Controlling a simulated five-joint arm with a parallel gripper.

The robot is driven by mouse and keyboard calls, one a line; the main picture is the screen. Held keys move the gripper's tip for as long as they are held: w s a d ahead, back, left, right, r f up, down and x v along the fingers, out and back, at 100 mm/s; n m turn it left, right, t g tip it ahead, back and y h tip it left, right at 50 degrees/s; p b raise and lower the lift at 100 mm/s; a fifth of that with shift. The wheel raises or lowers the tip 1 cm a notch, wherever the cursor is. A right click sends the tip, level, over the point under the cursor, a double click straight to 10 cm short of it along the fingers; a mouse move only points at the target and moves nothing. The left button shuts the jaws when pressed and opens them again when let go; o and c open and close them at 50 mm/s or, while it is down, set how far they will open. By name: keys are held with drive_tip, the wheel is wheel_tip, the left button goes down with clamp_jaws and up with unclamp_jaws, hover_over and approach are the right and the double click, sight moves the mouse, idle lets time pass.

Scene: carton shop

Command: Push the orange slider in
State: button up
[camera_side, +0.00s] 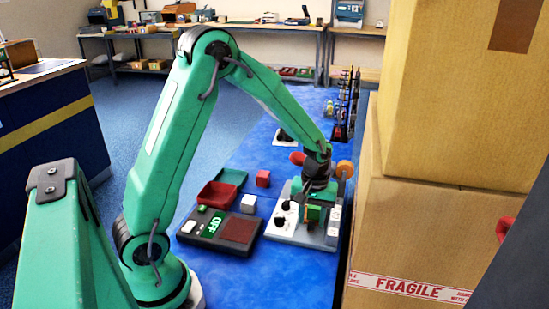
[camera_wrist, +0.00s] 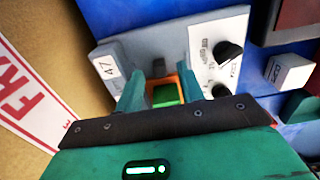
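The grey and white control panel (camera_side: 300,232) lies on the blue table under my gripper (camera_side: 312,205). In the wrist view the panel (camera_wrist: 118,58) carries a "47" label and two black knobs (camera_wrist: 228,52). An orange part (camera_wrist: 158,82), which looks like the slider, shows between the two green fingers of my gripper (camera_wrist: 164,88), around a green block (camera_wrist: 165,94). The fingers stand apart on either side of it. I cannot tell whether they touch it. Only a small orange bit (camera_side: 310,211) shows in the side view, and the fingers hide the rest.
A dark tray with a green "OFF" display (camera_side: 213,226) and a white block (camera_side: 249,203) lie left of the panel. A red bin (camera_side: 217,194) and a red cube (camera_side: 263,178) sit behind. Stacked cartons (camera_side: 410,235) stand close on the right. The front table is clear.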

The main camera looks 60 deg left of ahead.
drive_tip(key=shift+f, duration=0.55)
clamp_jaws()
drive_tip(key=w+a, duration=0.5)
drive_tip(key=shift+w+a, duration=0.2)
drive_tip(key=shift+w, duration=0.05)
drive_tip(key=shift+r, duration=0.1)
unclamp_jaws()
